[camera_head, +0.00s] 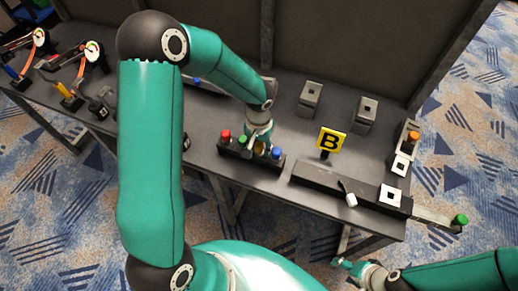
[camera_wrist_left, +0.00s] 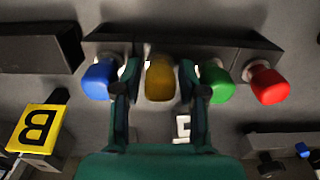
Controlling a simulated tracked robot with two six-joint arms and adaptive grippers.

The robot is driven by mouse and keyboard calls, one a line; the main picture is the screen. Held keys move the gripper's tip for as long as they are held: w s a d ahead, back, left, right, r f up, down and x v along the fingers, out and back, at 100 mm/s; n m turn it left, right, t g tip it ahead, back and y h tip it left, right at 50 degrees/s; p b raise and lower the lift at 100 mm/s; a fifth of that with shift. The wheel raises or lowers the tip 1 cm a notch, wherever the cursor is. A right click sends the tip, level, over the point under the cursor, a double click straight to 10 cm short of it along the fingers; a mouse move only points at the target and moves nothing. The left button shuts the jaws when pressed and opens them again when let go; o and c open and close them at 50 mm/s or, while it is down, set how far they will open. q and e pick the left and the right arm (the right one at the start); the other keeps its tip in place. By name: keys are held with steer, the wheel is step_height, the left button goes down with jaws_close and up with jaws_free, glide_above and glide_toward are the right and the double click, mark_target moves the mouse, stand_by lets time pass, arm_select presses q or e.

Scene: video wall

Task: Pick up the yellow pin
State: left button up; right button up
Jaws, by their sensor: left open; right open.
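The yellow pin (camera_wrist_left: 160,80) stands in a dark rack (camera_wrist_left: 225,40) between a blue pin (camera_wrist_left: 98,80) and a green pin (camera_wrist_left: 218,82), with a red pin (camera_wrist_left: 268,85) beyond the green one. My left gripper (camera_wrist_left: 159,72) is open with one finger on each side of the yellow pin; I cannot tell whether they touch it. In the head view the left gripper (camera_head: 259,138) reaches down over the rack (camera_head: 233,152) and mostly hides the yellow pin. My right gripper (camera_head: 348,264) is open and empty, low in front of the table.
A yellow "B" sign (camera_head: 331,141) stands right of the rack. Behind it are two grey blocks (camera_head: 310,97) (camera_head: 363,113). A dark bar (camera_head: 325,184) with a white-tipped lever lies at the front right. Gauges (camera_head: 93,50) and tools stand at the far left.

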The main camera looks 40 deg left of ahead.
arm_select(q)
jaws_close()
steer(key=shift+r, duration=0.15)
step_height(320, 180, up, 20)
steer(key=b, duration=0.1)
stand_by(0.6)
steer(key=shift+f, duration=0.2)
